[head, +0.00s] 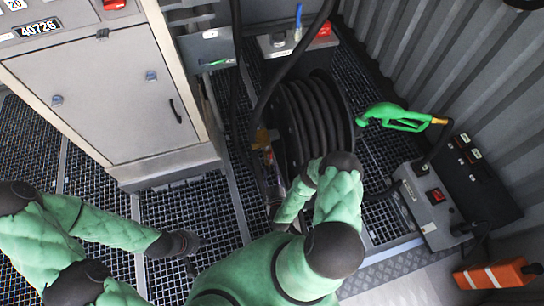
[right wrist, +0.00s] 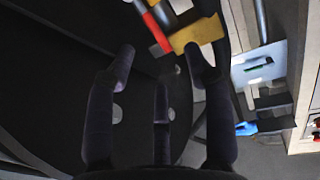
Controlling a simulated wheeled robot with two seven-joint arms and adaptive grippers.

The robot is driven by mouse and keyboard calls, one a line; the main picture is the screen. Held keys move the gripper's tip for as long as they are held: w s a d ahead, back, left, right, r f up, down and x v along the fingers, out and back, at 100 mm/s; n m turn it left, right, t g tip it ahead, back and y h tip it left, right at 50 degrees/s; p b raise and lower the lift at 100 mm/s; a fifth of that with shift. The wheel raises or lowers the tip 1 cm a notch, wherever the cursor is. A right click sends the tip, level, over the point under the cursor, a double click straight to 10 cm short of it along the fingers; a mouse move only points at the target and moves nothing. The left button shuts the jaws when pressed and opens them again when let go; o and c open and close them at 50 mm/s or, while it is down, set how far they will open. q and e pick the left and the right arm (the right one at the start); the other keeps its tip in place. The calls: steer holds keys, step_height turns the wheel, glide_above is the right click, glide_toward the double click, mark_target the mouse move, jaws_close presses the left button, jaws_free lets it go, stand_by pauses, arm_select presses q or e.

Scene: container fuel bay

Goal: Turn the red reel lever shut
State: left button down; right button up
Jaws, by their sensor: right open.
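The hose reel (head: 318,120) stands upright in the middle of the head view, wound with black hose. The red lever (right wrist: 157,33) shows beside a yellow part (right wrist: 197,35) at the top of the right wrist view. My right gripper (right wrist: 160,62) is open, its dark fingers spread and pointing toward the lever. The lever lies just beyond the fingertips, with nothing held between them; whether a finger touches it I cannot tell. In the head view my right arm partly hides this spot. My left gripper (head: 188,256) hangs over the grating, away from the reel; its fingers are unclear.
A grey cabinet (head: 105,85) stands left of the reel. A green fuel nozzle (head: 395,117) and a control box with a red switch (head: 437,195) are to the right. Black hoses hang above the reel. Grating (head: 185,205) is clear in front of the cabinet.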

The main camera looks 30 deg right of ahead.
mark_target(271, 157)
steer(key=shift+h, duration=0.4)
steer(key=b+x, duration=0.1)
steer(key=x, duration=0.2)
steer(key=b+x, duration=0.1)
steer(key=x, duration=0.2)
steer(key=b+x, duration=0.1)
steer(key=x, duration=0.3)
steer(key=shift+d+r, duration=0.2)
steer(key=shift+d, duration=0.15)
jaws_close()
